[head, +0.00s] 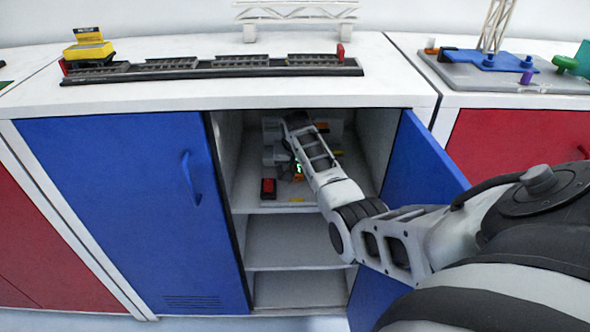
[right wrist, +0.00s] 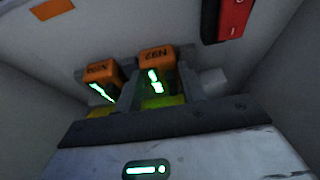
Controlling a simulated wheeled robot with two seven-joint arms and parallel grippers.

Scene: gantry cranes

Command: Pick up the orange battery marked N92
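In the right wrist view two orange batteries with green lit displays stand side by side, their labels upside down. The right one, the orange battery (right wrist: 157,56), has a label that reads like N92. The other orange battery (right wrist: 101,72) on the left has a label too blurred to read surely. In the head view an orange battery front (head: 298,178) shows below a green light. My right gripper (head: 290,158) reaches inside the cabinet close to the batteries. Its fingers are dim and partly hidden, so I cannot tell if they grip. My left gripper is out of view.
The batteries are on the cabinet's upper shelf (head: 270,208), beside a red switch box (head: 268,188), also in the right wrist view (right wrist: 231,18). The lower shelf (head: 285,258) looks empty.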

